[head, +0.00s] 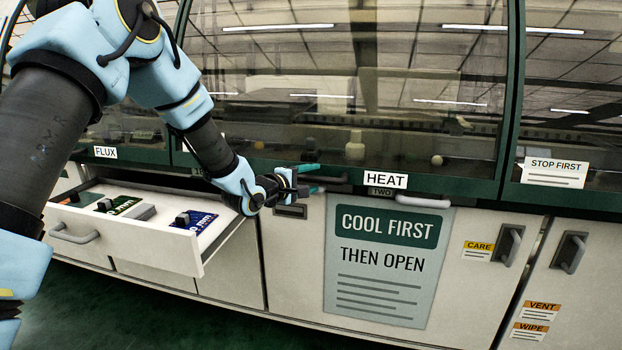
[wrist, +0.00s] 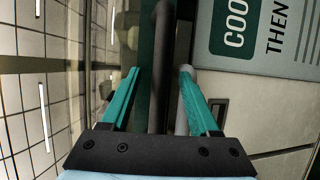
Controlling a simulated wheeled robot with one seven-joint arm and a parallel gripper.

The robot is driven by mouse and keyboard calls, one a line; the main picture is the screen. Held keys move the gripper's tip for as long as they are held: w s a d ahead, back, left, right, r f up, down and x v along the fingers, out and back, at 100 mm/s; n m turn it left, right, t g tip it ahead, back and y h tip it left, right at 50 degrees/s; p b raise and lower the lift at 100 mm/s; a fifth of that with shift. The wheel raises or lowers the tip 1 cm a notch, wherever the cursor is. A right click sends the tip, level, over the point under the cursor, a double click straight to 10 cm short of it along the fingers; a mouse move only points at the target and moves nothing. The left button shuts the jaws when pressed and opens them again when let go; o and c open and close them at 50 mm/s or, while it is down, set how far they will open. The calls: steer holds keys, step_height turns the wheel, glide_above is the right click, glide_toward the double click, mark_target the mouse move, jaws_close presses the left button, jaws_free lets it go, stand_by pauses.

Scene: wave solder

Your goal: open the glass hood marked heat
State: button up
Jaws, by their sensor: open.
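The glass hood marked HEAT (head: 330,70) is the wide middle pane in a dark green frame, and it looks shut. Its HEAT label (head: 386,180) is on the lower frame. A dark bar handle (head: 336,179) runs along this frame left of the label. My gripper (head: 312,178) is at the left part of that handle with its teal fingers apart. In the wrist view, the dark bar (wrist: 162,40) runs between the open fingers (wrist: 159,70), apart from both. A lighter grey bar (wrist: 182,120) lies by the right finger; I cannot tell if they touch.
An open drawer (head: 150,245) holding boards juts out at the left, under my forearm. Latches (head: 511,245) are at the right.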

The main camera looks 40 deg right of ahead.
jaws_close()
stand_by(0.5)
stand_by(0.9)
